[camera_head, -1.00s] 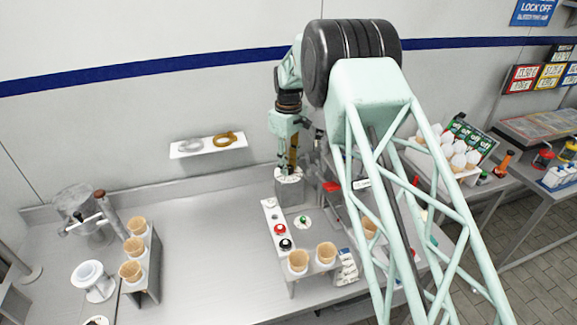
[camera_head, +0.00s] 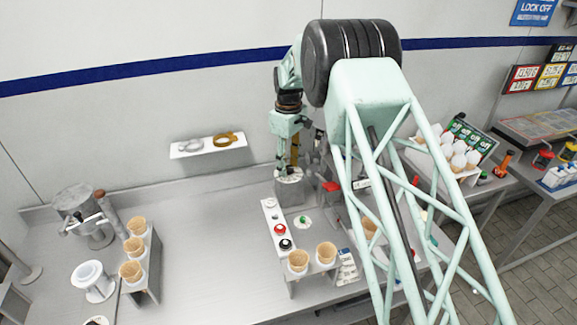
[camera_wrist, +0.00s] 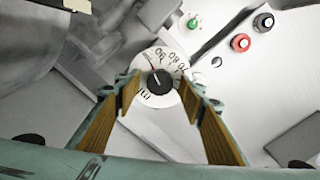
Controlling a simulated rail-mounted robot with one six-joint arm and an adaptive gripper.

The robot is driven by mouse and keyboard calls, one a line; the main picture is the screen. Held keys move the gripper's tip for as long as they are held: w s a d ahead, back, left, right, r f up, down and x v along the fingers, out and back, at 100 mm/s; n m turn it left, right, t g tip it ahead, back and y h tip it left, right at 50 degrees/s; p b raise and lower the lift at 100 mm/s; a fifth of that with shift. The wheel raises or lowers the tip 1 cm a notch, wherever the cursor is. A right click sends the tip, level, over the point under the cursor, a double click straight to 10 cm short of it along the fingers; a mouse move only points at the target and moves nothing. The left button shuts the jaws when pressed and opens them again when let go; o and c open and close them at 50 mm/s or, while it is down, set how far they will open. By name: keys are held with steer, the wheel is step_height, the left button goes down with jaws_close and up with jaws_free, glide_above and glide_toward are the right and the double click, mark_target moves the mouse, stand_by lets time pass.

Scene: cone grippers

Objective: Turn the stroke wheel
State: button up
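The stroke wheel is a white dial with numbers and "mm" on its face and a black knob (camera_wrist: 159,83) at its centre. It shows in the middle of the wrist view. In the head view the white wheel (camera_head: 290,176) sits on top of a grey block and is partly hidden by my fingers. My gripper (camera_wrist: 157,88) is open, its two yellow-brown fingers on either side of the dial. In the head view my gripper (camera_head: 289,172) points down just over the wheel. I cannot tell whether the fingertips touch its rim.
Cones in a holder (camera_head: 298,262) stand in front. The counter at left centre is clear.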

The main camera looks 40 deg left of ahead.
mark_target(289, 168)
steer(key=shift+r, duration=0.1)
step_height(289, 168, up, 12)
stand_by(0.9)
stand_by(0.6)
